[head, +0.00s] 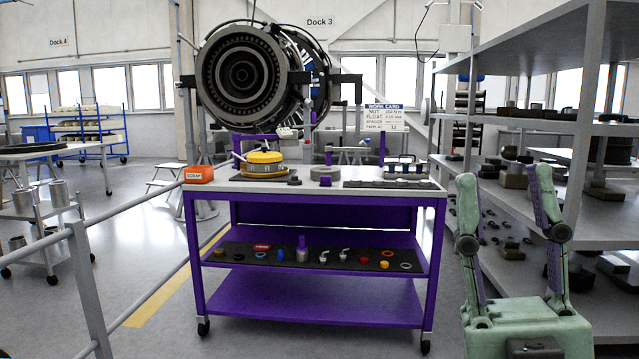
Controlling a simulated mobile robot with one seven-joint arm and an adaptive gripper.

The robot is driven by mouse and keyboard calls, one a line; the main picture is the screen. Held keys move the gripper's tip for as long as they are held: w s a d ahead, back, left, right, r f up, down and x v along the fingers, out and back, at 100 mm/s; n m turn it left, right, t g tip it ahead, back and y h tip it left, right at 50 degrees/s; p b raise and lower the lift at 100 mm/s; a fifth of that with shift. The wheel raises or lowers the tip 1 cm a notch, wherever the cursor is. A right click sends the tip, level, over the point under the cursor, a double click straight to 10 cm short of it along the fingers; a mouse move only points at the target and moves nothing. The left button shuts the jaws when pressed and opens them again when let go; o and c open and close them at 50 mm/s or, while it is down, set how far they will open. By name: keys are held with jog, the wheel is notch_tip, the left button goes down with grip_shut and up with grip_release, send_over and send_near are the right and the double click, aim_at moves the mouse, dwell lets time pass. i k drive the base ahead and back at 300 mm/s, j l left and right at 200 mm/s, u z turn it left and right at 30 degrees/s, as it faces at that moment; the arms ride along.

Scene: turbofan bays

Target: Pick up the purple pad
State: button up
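A small purple block (326,182), which may be the purple pad, sits on the top of the purple-framed workbench, near its front edge at the middle. A taller purple piece (302,249) stands on the dark mat of the middle shelf; its exact shape is too small to tell. My gripper (505,185), pale green with dark purplish inner finger faces, is at the lower right. Its two fingers point up, wide apart, with nothing between them. It is right of the workbench and apart from both purple pieces.
The workbench top (225,187) also bears an orange scrap box (199,174), a yellow-topped round part (264,164), a grey ring (325,172) and a dark tray (388,184). Metal shelving (600,235) stands close on the right. A grey railing (150,201) runs at left.

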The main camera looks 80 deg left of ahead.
aim_at(325, 181)
jog(key=u, duration=2.65)
jog(key=z, duration=2)
jog(key=u, duration=1.95)
jog(key=i, duration=0.2)
